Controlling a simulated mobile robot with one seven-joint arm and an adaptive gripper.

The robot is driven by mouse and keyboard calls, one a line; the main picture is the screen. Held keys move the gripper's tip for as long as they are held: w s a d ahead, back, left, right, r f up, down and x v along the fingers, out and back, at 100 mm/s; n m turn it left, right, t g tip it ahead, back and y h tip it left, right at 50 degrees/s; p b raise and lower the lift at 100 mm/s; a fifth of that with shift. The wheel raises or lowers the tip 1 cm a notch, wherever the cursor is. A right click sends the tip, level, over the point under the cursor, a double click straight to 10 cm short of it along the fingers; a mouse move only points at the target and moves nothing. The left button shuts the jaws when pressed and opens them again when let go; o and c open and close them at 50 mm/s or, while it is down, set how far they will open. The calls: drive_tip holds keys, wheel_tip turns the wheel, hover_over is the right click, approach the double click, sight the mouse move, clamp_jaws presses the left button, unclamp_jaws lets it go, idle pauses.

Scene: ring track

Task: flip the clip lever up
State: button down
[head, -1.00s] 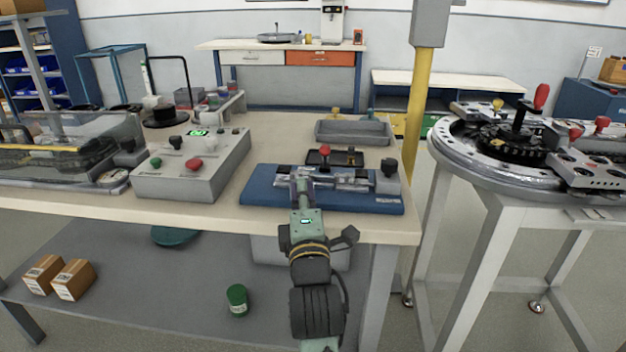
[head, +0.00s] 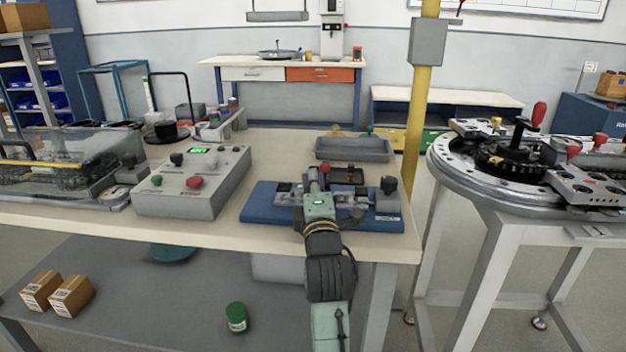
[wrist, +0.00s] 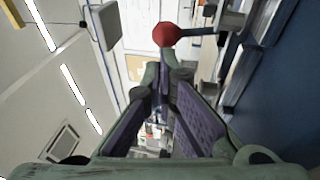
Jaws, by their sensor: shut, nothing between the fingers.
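The clip lever shows as a red ball knob (head: 324,168) on the blue-based fixture (head: 256,207) at the front right of the bench. In the wrist view the red knob (wrist: 167,34) sits on a dark rod, just beyond the fingertips. My gripper (head: 313,176) is over the middle of the fixture, beside the knob, and hides part of the clip. In the wrist view my gripper (wrist: 165,72) has its purple-padded fingers brought together at the tips, with nothing held. I cannot tell whether the fingertips touch the knob.
A black knob (head: 389,185) stands at the fixture's right end. A grey control box (head: 215,190) with red and green buttons is to the left. A grey tray (head: 353,150) lies behind. A yellow post (head: 418,110) and a round ring table (head: 470,170) stand to the right.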

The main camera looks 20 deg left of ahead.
drive_tip(key=shift+r+p, duration=0.15)
drive_tip(key=shift+p, duration=0.15)
drive_tip(key=shift+r+p, duration=0.2)
drive_tip(key=shift+p, duration=0.2)
drive_tip(key=shift+w+g+p, duration=0.15)
drive_tip(key=shift+g+p, duration=0.15)
drive_tip(key=shift+p, duration=0.4)
